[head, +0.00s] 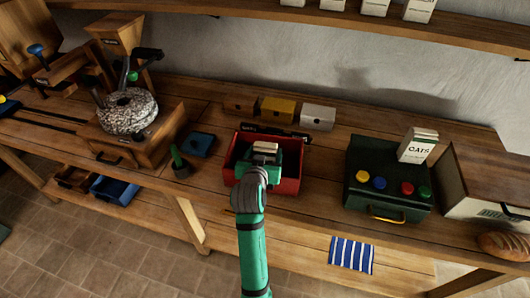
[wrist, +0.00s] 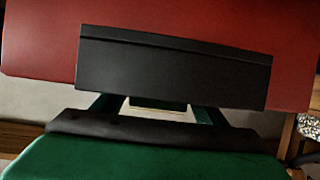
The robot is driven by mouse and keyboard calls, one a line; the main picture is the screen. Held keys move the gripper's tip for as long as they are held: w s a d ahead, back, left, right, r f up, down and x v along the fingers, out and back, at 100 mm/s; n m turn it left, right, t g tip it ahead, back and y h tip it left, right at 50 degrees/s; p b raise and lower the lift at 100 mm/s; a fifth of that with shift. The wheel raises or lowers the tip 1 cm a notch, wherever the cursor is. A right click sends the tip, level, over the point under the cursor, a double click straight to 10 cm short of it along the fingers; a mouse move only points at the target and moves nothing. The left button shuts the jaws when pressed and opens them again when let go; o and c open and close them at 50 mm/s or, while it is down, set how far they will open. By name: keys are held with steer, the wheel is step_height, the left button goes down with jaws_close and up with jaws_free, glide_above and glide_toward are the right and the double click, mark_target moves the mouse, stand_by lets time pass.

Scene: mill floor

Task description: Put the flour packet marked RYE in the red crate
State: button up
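The red crate (head: 289,187) stands on the workbench in the middle of the head view; its red wall (wrist: 290,60) with a dark plate fills the top of the wrist view. My gripper (head: 264,157) is over and partly inside the crate. A pale packet (head: 265,147) shows at the gripper's fingers, within the crate's outline. Its marking is hidden, so I cannot read whether it says RYE. In the wrist view the fingers are mostly hidden behind the plate, with a thin pale strip between them. I cannot tell whether they grip the packet.
A packet marked OATS (head: 418,146) stands on a dark green box (head: 385,205) with coloured knobs. Small wooden, yellow and white boxes (head: 318,117) stand behind the crate. A stone mill (head: 128,112) is at left, bread (head: 505,244) at right. Packets line the upper shelf (head: 330,18).

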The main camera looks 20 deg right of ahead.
steer(key=shift+o, duration=1.2)
steer(key=shift+r, duration=0.2)
steer(key=v, duration=1.2)
steer(key=shift+a, duration=0.1)
